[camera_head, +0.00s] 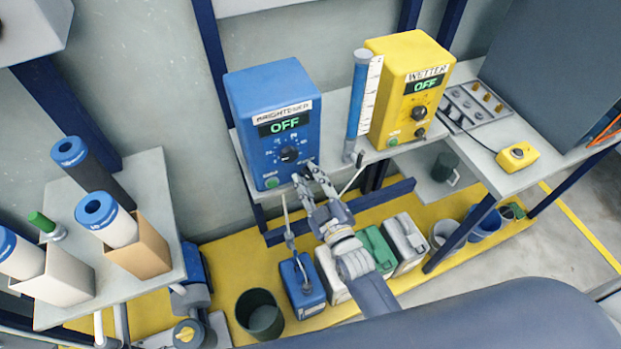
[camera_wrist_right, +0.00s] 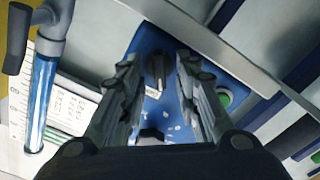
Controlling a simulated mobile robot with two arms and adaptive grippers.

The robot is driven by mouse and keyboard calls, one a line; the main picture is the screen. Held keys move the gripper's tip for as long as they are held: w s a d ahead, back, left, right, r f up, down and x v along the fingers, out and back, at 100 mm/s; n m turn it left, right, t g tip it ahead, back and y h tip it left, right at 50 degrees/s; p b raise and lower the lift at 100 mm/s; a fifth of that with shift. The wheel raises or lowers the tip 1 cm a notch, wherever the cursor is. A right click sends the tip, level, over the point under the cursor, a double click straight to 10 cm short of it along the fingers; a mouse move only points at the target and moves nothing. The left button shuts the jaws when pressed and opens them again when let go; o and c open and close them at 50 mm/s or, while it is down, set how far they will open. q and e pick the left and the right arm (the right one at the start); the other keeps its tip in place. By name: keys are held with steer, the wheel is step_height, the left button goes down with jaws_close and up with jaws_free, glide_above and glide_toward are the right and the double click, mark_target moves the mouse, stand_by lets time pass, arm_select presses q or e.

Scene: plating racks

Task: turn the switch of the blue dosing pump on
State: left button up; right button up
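The blue dosing pump (camera_head: 250,120) stands on a grey shelf, its label reading like BRIGHTENER and its display (camera_head: 284,125) reading OFF. A black dial (camera_head: 289,153) and a green button (camera_head: 271,182) are on its front. My right gripper (camera_head: 306,172) is at the pump's lower right front and covers the switch in the head view. In the right wrist view the dark switch (camera_wrist_right: 156,70) shows between the two fingers of the open right gripper (camera_wrist_right: 158,68). I cannot tell whether a finger touches it. My left gripper is not in view.
A yellow pump (camera_head: 405,85), also reading OFF, stands right of a clear blue measuring tube (camera_head: 357,100). Canisters, including a blue one (camera_head: 303,290), stand on the yellow floor below. Filter cartridges in boxes (camera_head: 138,248) stand on the left table.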

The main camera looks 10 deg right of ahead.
jaws_close()
steer(key=m+p, duration=0.1)
steer(key=m, duration=0.1)
steer(key=shift+m, duration=0.4)
steer(key=m, duration=0.3)
steer(key=shift+d+m+p, duration=0.1)
steer(key=shift+m+p, duration=0.2)
steer(key=m, duration=0.3)
steer(key=shift+d+m, duration=0.1)
steer(key=shift+m, duration=0.2)
steer(key=shift+d+m, duration=0.1)
steer(key=shift+m, duration=1.8)
